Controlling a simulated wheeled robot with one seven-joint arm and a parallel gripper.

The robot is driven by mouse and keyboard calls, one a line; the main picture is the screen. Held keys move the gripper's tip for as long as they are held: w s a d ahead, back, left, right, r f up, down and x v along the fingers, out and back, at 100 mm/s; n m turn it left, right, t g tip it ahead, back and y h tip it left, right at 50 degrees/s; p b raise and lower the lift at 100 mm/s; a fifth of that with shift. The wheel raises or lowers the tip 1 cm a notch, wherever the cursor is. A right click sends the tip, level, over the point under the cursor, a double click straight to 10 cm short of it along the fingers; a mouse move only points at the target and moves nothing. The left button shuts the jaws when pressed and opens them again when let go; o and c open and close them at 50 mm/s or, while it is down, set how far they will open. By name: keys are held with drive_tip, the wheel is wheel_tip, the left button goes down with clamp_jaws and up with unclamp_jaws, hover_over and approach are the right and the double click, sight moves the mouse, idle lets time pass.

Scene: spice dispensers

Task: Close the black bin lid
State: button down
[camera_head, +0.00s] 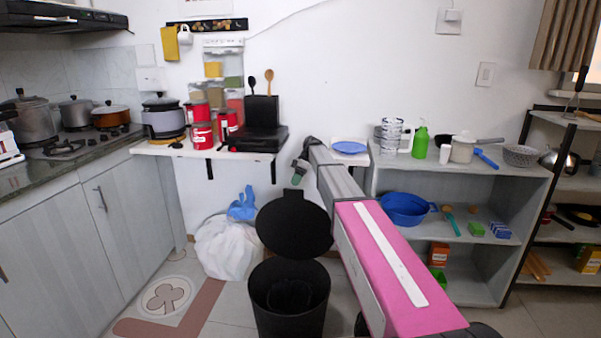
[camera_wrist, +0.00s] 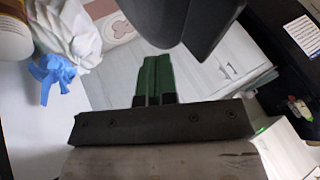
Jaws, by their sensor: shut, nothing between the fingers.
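The black bin (camera_head: 262,315) stands on the floor at the bottom middle of the head view. Its round black lid (camera_head: 293,224) is open, tilted up above the back of the rim. My gripper (camera_head: 296,180) is just above the lid's top edge in the head view, with its green fingers pointing down. In the wrist view the green fingers (camera_wrist: 154,78) are together with nothing between them. A dark curved shape, which looks like the lid (camera_wrist: 198,22), lies beyond the fingertips. I cannot tell whether the fingers touch it.
A white bag (camera_head: 228,250) with a blue cloth (camera_head: 243,203) sits left of the bin. A wall shelf (camera_head: 165,150) carries red cans and a black appliance above. A grey shelf unit (camera_head: 470,182) stands at right. Floor in front of the left cabinets is clear.

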sight(290, 195)
drive_tip(key=shift+s+a+f, duration=0.1)
drive_tip(key=shift+s+a, duration=0.1)
drive_tip(key=shift+s, duration=0.8)
drive_tip(key=shift+s+a+f, duration=0.1)
drive_tip(key=shift+s+a, duration=0.05)
drive_tip(key=shift+s, duration=0.8)
